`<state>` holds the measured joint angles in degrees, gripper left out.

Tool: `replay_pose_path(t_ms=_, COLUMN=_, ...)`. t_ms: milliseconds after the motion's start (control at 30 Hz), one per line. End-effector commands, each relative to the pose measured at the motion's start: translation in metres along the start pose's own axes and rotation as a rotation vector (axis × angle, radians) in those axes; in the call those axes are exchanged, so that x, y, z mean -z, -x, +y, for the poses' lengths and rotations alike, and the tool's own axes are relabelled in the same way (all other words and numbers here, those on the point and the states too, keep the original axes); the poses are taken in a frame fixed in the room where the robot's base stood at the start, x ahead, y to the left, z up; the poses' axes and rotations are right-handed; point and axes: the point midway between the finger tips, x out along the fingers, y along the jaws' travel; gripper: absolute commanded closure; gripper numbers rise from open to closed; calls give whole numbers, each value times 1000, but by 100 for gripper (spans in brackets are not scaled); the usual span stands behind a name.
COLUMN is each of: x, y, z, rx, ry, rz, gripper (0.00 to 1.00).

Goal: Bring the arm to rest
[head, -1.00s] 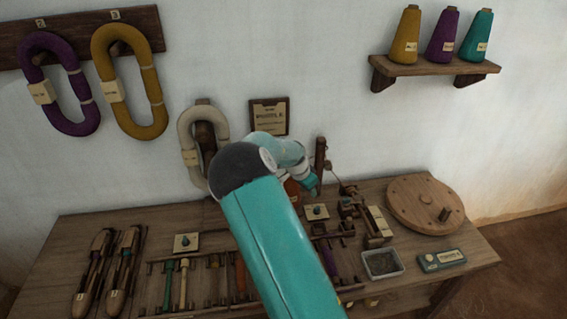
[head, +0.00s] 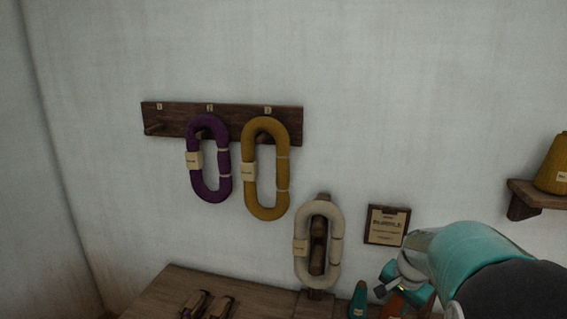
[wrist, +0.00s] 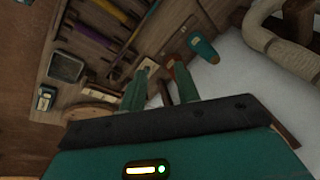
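My gripper (head: 392,284) is at the lower right in the head view, at the end of my bent teal arm. It is in front of the wall, above the back of the bench, near a teal cone (head: 357,301) and an orange cone (head: 393,306). In the wrist view my gripper (wrist: 160,84) shows two fingers apart, with nothing seen held between them. The teal cone (wrist: 203,46) and the orange cone (wrist: 181,68) appear beyond the fingers. The arm covers part of the bench's right side in the head view.
A peg rail (head: 160,117) holds a purple skein (head: 194,183) and a yellow skein (head: 249,195). A cream skein (head: 335,220) hangs lower, beside a wall plaque (head: 386,226). A shelf (head: 530,194) with a yellow cone (head: 556,160) is at right. The wooden bench (head: 168,287) runs below.

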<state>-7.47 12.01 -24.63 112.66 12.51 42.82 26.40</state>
Motion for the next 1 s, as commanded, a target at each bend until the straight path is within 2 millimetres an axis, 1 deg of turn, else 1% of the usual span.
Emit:
replay_pose_path(t_ms=33, x=-11, y=16, z=0, rx=25, ry=34, rz=-2, gripper=68)
replay_pose_path(t_ms=200, x=-49, y=59, z=2, rx=86, ry=177, rz=-5, gripper=68)
replay_pose_path(t_ms=367, x=-87, y=95, z=9, rx=128, ry=319, rz=12, gripper=68)
replay_pose_path(t_ms=500, x=-120, y=122, z=20, rx=152, ry=448, rz=43, gripper=68)
replay_pose_path(t_ms=633, x=-150, y=143, z=33, rx=162, ry=570, rz=82, gripper=68)
replay_pose_path(t_ms=800, x=-186, y=161, z=54, rx=152, ry=725, rz=146, gripper=68)
replay_pose_path(t_ms=900, x=-203, y=167, z=66, rx=137, ry=801, rz=181, gripper=68)
replay_pose_path(t_ms=1000, x=-213, y=170, z=74, rx=122, ry=851, rz=206, gripper=68)
